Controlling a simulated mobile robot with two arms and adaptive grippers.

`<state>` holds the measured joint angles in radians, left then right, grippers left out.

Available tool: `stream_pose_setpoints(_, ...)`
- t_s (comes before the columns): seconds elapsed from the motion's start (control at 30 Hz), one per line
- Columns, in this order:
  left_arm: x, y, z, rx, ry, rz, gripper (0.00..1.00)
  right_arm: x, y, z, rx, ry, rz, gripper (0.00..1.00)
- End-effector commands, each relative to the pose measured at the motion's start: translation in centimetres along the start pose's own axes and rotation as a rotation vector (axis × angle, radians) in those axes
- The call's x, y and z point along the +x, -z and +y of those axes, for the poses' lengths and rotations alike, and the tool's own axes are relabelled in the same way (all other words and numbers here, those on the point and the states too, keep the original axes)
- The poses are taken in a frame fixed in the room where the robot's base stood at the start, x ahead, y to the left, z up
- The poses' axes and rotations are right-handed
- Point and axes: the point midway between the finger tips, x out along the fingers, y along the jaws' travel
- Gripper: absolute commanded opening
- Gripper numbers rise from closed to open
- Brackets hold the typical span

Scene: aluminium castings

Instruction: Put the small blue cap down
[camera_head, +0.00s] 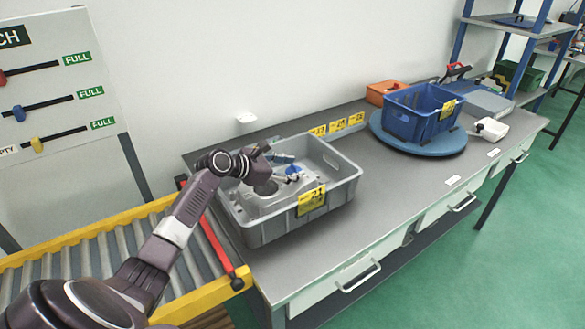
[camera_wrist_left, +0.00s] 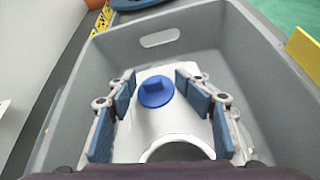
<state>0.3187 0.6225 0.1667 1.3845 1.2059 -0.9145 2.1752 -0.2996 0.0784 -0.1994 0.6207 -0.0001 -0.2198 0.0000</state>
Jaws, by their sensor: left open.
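The small blue cap (camera_wrist_left: 156,91) sits on a light grey casting (camera_wrist_left: 165,127) inside the grey crate (camera_wrist_left: 210,30). In the left wrist view it lies between the open fingers of my left gripper (camera_wrist_left: 155,95), apart from both finger pads. In the head view my left gripper (camera_head: 287,168) reaches down into the grey crate (camera_head: 262,232), and the blue cap (camera_head: 292,170) shows only in part beside the fingers. The casting (camera_head: 262,203) lies in the crate below the gripper. My right gripper is not in view.
The crate stands on a grey workbench (camera_head: 395,190), beside a yellow-framed roller conveyor (camera_head: 130,246) with a red bar (camera_head: 215,240). A blue crate (camera_head: 415,112) stands on a round blue turntable (camera_head: 400,141) further right. The bench between them is mostly clear.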

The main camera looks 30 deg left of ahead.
Motion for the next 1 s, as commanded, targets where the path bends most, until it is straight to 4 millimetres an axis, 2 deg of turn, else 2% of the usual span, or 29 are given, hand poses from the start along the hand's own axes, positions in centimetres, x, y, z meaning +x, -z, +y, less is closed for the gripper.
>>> stream_pose_setpoints(0.03,0.1,0.9,-0.3,0.0,0.007,0.018,0.48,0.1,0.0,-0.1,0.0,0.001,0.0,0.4)
stream_pose_setpoints(0.33,-0.6,0.3,0.0,0.002,0.004,0.02,0.48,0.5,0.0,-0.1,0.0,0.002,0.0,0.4)
stream_pose_setpoints(0.8,-10.0,-0.2,0.1,0.002,0.002,0.01,0.48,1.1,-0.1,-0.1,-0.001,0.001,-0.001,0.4)
stream_pose_setpoints(1.0,-12.0,-0.4,0.1,0.001,0.002,0.007,0.48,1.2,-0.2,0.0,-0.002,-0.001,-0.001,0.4)
